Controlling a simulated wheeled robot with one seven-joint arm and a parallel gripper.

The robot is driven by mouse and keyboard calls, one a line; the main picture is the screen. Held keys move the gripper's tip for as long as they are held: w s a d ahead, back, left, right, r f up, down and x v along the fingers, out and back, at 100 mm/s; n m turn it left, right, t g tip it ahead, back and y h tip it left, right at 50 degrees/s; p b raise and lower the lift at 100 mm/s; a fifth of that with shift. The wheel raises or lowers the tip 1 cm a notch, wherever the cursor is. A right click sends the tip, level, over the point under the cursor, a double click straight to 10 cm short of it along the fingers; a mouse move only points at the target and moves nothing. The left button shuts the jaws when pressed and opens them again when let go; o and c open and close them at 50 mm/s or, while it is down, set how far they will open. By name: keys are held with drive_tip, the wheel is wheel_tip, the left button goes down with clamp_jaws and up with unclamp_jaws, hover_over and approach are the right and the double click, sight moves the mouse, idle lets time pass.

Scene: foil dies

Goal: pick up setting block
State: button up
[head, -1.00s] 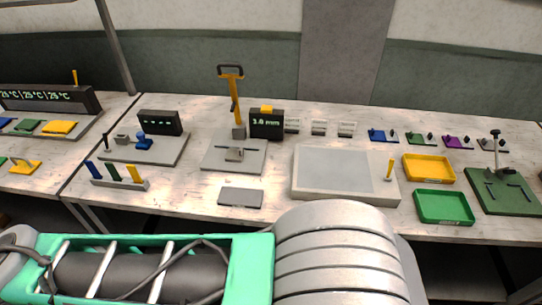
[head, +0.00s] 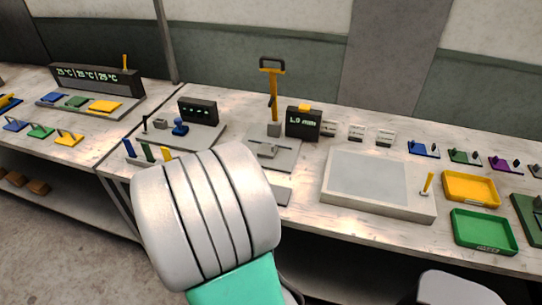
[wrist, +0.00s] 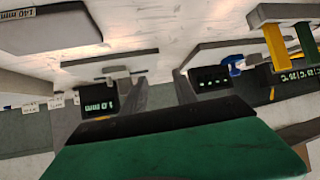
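Three small grey blocks with white labels (head: 357,132) stand in a row at the back, right of the press display; I cannot tell whether one is the setting block. Similar labels show at the left edge of the wrist view (wrist: 57,100). A flat dark grey slab (head: 282,196) lies in front of the press, partly hidden by my arm. A grey slab with a "1.40 mm" label beside it is close at the top left of the wrist view (wrist: 65,28). My black and green wrist part fills the bottom there.
The press with its yellow lever (head: 272,92) stands behind the slab, beside a dark display (head: 303,124). A wide pale plate (head: 378,208), a yellow tray (head: 470,205) and a green tray (head: 487,247) are on the right. Coloured handles (head: 148,152) stand left of my arm.

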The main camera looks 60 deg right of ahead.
sight(273, 146)
drive_tip(key=s+d+m+h, duration=0.1)
drive_tip(key=s+d, duration=0.2)
drive_tip(key=s+d+f+m+g+h, duration=0.1)
drive_tip(key=s+d, duration=0.2)
drive_tip(key=d, duration=0.1)
drive_tip(key=s+d+f+g+h, duration=0.1)
drive_tip(key=s+d, duration=0.2)
drive_tip(key=s, duration=0.1)
drive_tip(key=shift+s+d+f+m, duration=0.1)
drive_tip(key=shift+d+f+m, duration=0.15)
drive_tip(key=shift+m, duration=0.15)
drive_tip(key=x, duration=0.2)
drive_tip(key=p+x, duration=0.1)
drive_tip(key=x, duration=0.4)
drive_tip(key=shift+w+d+r+p, duration=0.15)
drive_tip(key=shift+w+p, duration=0.15)
drive_tip(key=shift+w, duration=0.05)
clamp_jaws()
drive_tip(key=shift+r, duration=0.1)
